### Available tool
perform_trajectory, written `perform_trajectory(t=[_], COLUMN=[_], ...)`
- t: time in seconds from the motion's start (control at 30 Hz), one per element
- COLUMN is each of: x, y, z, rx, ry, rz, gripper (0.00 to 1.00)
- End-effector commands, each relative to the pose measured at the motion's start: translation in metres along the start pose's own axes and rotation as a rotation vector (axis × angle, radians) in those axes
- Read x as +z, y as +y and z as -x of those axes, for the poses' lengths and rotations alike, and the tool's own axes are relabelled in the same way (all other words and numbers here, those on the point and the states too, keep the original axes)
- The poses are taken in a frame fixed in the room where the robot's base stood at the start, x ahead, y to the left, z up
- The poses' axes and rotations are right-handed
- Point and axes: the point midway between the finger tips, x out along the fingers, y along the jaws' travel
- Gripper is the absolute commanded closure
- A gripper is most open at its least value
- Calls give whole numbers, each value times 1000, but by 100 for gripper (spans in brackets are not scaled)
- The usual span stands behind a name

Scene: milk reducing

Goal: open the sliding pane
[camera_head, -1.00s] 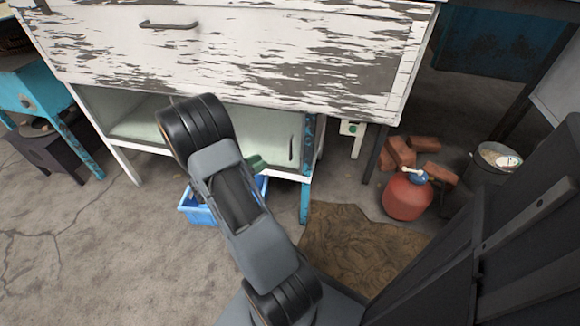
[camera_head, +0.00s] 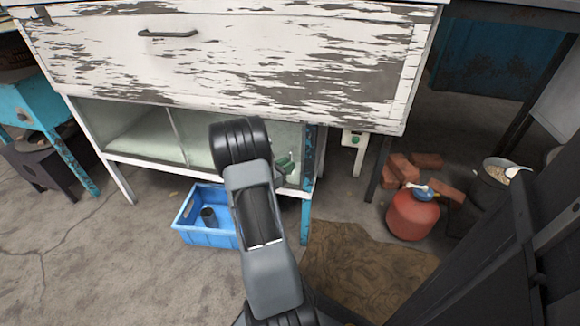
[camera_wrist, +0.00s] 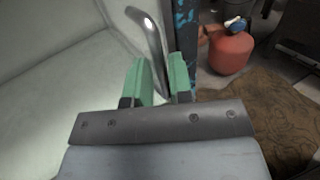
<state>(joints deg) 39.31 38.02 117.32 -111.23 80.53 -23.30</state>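The sliding pane (camera_head: 197,135) is a pale greenish sheet in the right part of the low cabinet under the peeling white drawer. In the wrist view the pane (camera_wrist: 60,85) fills the left side. Its curved metal handle (camera_wrist: 148,28) stands near the pane's right edge, and its lower part reaches down between my fingertips. In the head view my arm and gripper hide the handle. My gripper (camera_wrist: 160,80), with green fingers, also shows in the head view (camera_head: 284,163) in front of the pane's right end. The fingers stand apart on either side of the handle; contact is not clear.
A blue cabinet post (camera_wrist: 187,30) is just right of my fingers. A blue crate (camera_head: 207,238) holding a dark cup stands on the floor below. A red canister (camera_head: 412,215), bricks (camera_head: 402,168) and a brown mat (camera_head: 365,262) are to the right.

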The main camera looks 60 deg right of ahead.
Motion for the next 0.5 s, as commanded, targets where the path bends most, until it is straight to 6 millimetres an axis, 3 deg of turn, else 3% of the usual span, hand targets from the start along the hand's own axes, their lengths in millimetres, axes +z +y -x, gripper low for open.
perform_trajectory(t=[0.2, 0.5], x=[0, 1], y=[0, 0], z=[-14, -16], rx=[-1, 0], ry=[-1, 0], rz=[1, 1], gripper=[80, 80])
